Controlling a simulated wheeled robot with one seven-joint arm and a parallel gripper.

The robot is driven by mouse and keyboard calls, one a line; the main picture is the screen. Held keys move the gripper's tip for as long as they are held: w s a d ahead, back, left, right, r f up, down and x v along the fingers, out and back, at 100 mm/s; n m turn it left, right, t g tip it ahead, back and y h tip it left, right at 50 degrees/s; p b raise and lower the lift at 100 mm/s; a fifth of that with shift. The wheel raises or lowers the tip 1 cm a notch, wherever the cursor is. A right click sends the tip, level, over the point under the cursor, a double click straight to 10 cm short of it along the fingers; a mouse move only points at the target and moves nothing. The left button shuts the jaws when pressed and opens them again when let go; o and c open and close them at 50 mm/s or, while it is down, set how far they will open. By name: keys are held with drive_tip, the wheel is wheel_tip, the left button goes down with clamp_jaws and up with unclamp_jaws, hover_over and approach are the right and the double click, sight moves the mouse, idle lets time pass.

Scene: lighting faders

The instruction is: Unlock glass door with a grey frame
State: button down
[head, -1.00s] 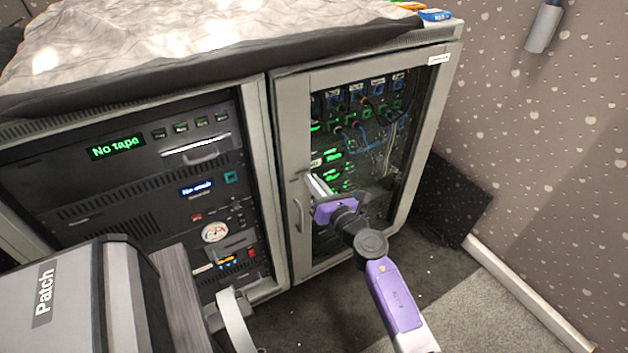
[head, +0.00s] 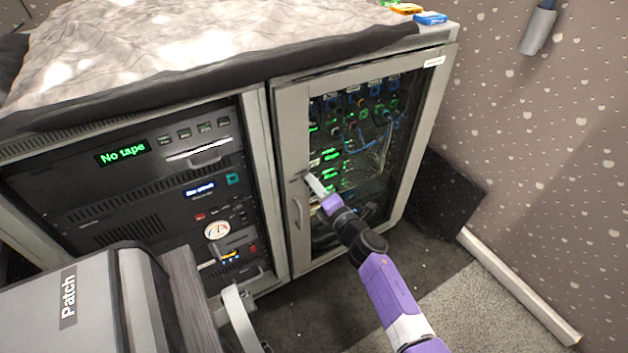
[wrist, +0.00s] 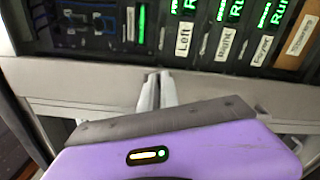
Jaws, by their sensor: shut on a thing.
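The glass door with a grey frame (head: 292,130) stands closed on the right half of the rack cabinet in the head view. Its handle (head: 298,213) is on the left frame strip. My gripper (head: 309,179) is at that strip, above the handle. In the wrist view my gripper's fingers (wrist: 156,90) are close together against the grey frame (wrist: 90,82). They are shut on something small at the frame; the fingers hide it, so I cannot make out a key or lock.
Left of the door is an open rack bay with a "No tape" display (head: 122,153). A grey box marked "Patch" (head: 95,300) stands at the lower left. A patterned wall (head: 540,150) is at the right. Dark carpet in front of the door is partly free.

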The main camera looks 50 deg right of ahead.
drive_tip(key=shift+f+m+p, duration=0.1)
drive_tip(key=shift+m+p, duration=0.6)
drive_tip(key=shift+m, duration=1.2)
drive_tip(key=c, duration=1.6)
unclamp_jaws()
drive_tip(key=v, duration=0.7)
drive_tip(key=shift+s+p, duration=0.4)
drive_tip(key=shift+a, duration=0.1)
